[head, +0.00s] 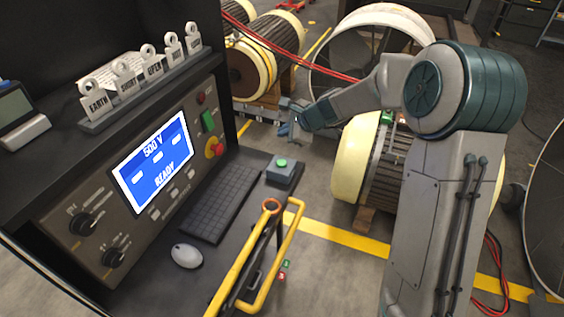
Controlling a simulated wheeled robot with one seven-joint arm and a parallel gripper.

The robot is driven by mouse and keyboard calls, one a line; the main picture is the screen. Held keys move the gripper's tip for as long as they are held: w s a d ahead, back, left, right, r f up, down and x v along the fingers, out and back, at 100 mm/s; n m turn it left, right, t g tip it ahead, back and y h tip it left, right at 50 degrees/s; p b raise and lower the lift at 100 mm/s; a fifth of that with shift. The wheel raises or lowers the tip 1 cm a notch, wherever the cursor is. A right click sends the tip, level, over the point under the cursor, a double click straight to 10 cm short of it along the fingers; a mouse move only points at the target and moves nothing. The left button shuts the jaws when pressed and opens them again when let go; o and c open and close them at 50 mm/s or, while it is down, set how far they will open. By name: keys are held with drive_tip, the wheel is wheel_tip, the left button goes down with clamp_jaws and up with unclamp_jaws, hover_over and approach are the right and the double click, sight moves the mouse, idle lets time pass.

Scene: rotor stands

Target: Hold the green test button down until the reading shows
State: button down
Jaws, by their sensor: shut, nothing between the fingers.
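A green button (282,162) sits on top of a small grey-blue box (280,174) on the console's desk, right of the keyboard. My gripper (284,130) is shut and empty, its fingers pointing left. In the picture it is just above the green button, with a gap between them; its exact height over the button cannot be told. The screen (154,162) on the console is lit blue and reads "500 V" and "READY".
The console panel has a green switch (208,121), a red-yellow knob (215,148) and dark dials (83,223). A keyboard (212,208), mouse (187,255) and yellow-handled tool (262,262) occupy the desk. A large rotor (356,158) stands behind my arm.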

drive_tip(key=shift+f, duration=0.1)
drive_tip(key=b, duration=0.8)
approach(278, 160)
drive_tip(key=x, duration=0.5)
drive_tip(key=shift+w+a+r, duration=0.3)
drive_tip(key=shift+r, duration=0.05)
idle(0.9)
drive_tip(key=shift+f+b, duration=0.35)
drive_tip(key=shift+f, duration=0.05)
drive_tip(key=shift+f+b, duration=0.35)
drive_tip(key=shift+f, duration=0.05)
idle(4.2)
